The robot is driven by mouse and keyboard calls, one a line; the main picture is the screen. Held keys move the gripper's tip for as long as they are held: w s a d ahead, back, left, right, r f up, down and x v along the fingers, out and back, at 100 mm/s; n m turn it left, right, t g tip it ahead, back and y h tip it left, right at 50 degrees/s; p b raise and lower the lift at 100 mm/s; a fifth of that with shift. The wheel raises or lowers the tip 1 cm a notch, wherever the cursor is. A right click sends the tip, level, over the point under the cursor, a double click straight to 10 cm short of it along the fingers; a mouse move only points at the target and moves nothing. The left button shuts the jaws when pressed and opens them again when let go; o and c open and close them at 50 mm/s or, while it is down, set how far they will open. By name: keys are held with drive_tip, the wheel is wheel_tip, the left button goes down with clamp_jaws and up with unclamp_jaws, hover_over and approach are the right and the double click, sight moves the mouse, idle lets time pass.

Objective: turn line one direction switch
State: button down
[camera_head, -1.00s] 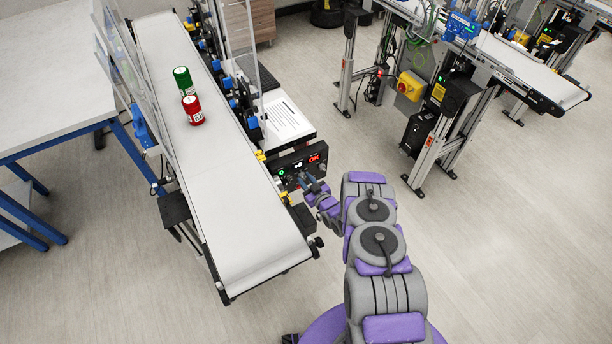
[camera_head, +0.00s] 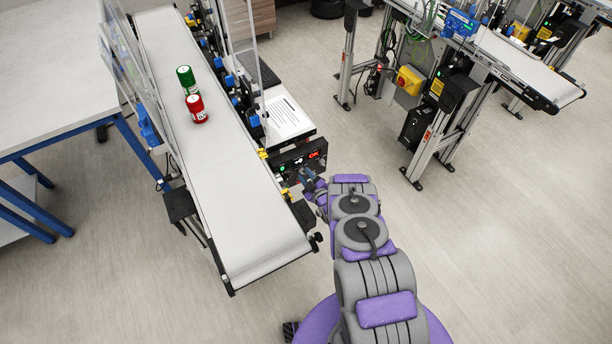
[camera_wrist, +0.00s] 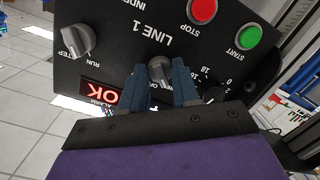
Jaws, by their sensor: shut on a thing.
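The line one control panel (camera_head: 298,162) is a black box at the right side of the near belt conveyor. In the wrist view the panel (camera_wrist: 118,38) fills the upper part and appears upside down, with the words LINE 1. My gripper (camera_wrist: 163,78) has its two blue fingers around a grey rotary knob (camera_wrist: 160,70) below that label, shut on it. The label under the knob is partly hidden by the fingers. In the head view my gripper (camera_head: 308,177) is at the panel's front, and the knob is too small to make out.
A second grey knob (camera_wrist: 76,41) marked STEP and RUN, a red STOP button (camera_wrist: 202,10), a green START button (camera_wrist: 248,36) and a lit red OK display (camera_wrist: 101,95) surround the fingers. Red (camera_head: 196,108) and green (camera_head: 186,79) cans stand on the belt (camera_head: 215,170).

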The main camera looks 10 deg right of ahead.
drive_tip(key=shift+f, duration=0.1)
drive_tip(key=c, duration=0.8)
unclamp_jaws()
drive_tip(key=shift+s, duration=0.1)
drive_tip(key=p+v, duration=0.1)
drive_tip(key=v, duration=1.6)
drive_tip(key=shift+p, duration=0.35)
